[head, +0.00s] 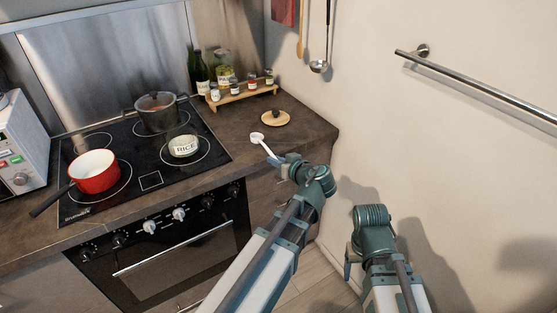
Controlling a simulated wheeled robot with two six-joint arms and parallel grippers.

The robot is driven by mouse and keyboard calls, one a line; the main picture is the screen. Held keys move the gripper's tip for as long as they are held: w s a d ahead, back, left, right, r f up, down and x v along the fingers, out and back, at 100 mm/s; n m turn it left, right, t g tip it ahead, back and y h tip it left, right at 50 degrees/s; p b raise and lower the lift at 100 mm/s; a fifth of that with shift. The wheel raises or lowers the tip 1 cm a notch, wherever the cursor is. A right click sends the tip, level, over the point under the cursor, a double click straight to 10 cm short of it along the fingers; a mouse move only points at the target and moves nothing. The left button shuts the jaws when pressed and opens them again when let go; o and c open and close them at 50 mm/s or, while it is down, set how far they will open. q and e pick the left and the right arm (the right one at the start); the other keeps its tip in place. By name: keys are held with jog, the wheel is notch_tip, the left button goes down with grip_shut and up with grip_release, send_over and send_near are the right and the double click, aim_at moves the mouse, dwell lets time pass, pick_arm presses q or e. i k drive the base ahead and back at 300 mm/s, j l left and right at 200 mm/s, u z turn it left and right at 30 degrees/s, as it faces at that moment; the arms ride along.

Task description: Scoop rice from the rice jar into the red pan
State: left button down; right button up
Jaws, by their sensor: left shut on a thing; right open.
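The red pan (97,181) sits on the front left burner, its dark handle pointing to the lower left; its inside looks white. The rice jar (184,147), white with a RICE label, stands open on the right side of the stove. My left gripper (278,162) is shut on a white scoop (258,138), held over the counter edge to the right of the jar, bowl pointing to the upper left. My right gripper (350,262) is open, low beside the wall, away from the objects; its fingers are partly hidden.
A grey lidded pot (157,115) stands on the back of the stove (151,181). A round wooden lid (275,119) lies on the counter. Behind are a spice rack (243,97) and bottles. A microwave (20,145) is at left, a wall rail (480,88) at right.

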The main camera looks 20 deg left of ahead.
aim_at(186, 148)
jog(key=k+j, duration=0.5)
jog(key=j, duration=0.2)
jog(key=k+j+u, duration=0.1)
jog(key=k+j, duration=0.15)
jog(key=j, duration=0.15)
